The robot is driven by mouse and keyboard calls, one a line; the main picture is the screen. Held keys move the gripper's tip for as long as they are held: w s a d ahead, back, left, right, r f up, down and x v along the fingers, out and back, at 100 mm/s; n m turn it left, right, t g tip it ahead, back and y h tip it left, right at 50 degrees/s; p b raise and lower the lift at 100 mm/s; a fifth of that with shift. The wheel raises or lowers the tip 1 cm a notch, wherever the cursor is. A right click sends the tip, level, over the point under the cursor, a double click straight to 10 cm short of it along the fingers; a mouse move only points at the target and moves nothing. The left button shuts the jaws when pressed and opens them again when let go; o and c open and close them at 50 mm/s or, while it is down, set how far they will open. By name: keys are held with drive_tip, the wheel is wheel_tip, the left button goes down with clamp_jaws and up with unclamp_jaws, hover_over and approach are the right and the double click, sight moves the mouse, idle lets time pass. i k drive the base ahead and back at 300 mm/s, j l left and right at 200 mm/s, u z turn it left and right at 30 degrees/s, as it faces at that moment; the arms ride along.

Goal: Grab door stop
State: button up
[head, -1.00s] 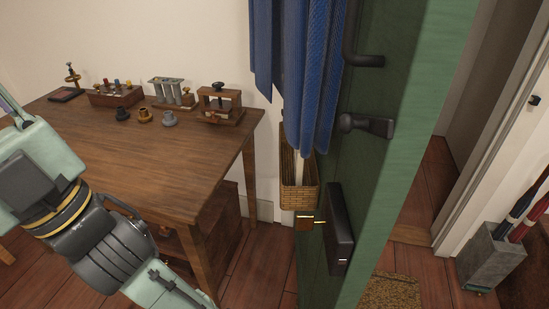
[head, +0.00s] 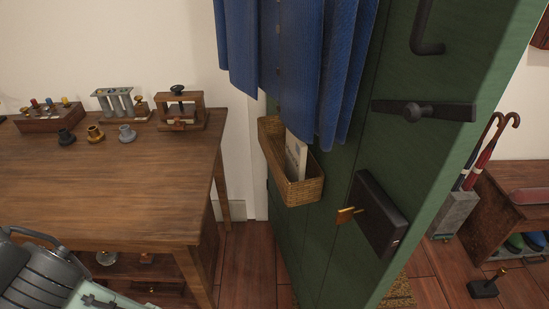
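A small dark block with a short brass-coloured upright (head: 484,287) sits on the wooden floor at the lower right, in front of a wooden bench. It looks like the door stop, but it is too small to be certain. The green door (head: 440,170) stands open between it and the work table. Part of my arm shows at the lower left, over the table's front. My gripper is out of the picture, so its fingers and anything in them are hidden.
The wooden table (head: 110,185) fills the left. On the door hang a blue garment (head: 300,60), a wicker basket (head: 300,190) and a dark lock box with a key (head: 380,215). An umbrella stand (head: 453,214) and a bench (head: 500,215) stand at right.

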sight(482, 289)
drive_tip(key=z, duration=1.8)
drive_tip(key=u, duration=0.45)
drive_tip(key=l+u, duration=0.15)
drive_tip(key=u, duration=0.8)
drive_tip(key=l+u, duration=0.15)
drive_tip(key=u, duration=1.25)
drive_tip(key=k+l+u, duration=0.1)
drive_tip(key=u, duration=0.85)
drive_tip(key=k+l+u, duration=0.2)
drive_tip(key=k, duration=0.15)
drive_tip(key=k+u, duration=0.15)
drive_tip(key=k, duration=0.15)
drive_tip(key=z, duration=0.4)
drive_tip(key=k+l+z, duration=0.1)
drive_tip(key=z, duration=0.65)
drive_tip(key=k+l+z, duration=0.1)
drive_tip(key=z, duration=0.3)
